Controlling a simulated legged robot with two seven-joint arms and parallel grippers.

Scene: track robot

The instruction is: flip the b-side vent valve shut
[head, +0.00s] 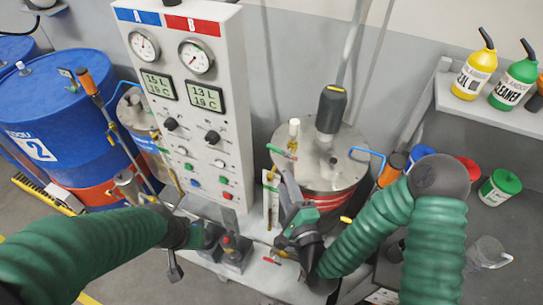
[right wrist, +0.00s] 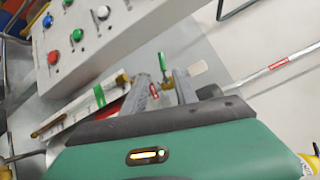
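The B-side tank (head: 325,175) has a steel lid. A small valve with a green handle (head: 283,152) sits at the lid's left edge, below a white-topped fitting; I take it as the vent valve. In the right wrist view a green handle (right wrist: 162,61) stands just beyond the fingertips, with brass fittings behind them. My right gripper (head: 288,180) is in front of the tank, just below that valve. Its fingers (right wrist: 166,80) are apart, with no handle clearly gripped; contact is unclear. My left gripper (head: 175,268) hangs low in front of the panel; its finger gap is unclear.
The control panel (head: 190,110) with gauges and knobs stands left of the B tank. A black motor (head: 331,108) rises from the lid, and a blue bent handle (head: 368,153) is at its right. Blue drums (head: 55,105) stand left; a bottle shelf (head: 480,108) is right.

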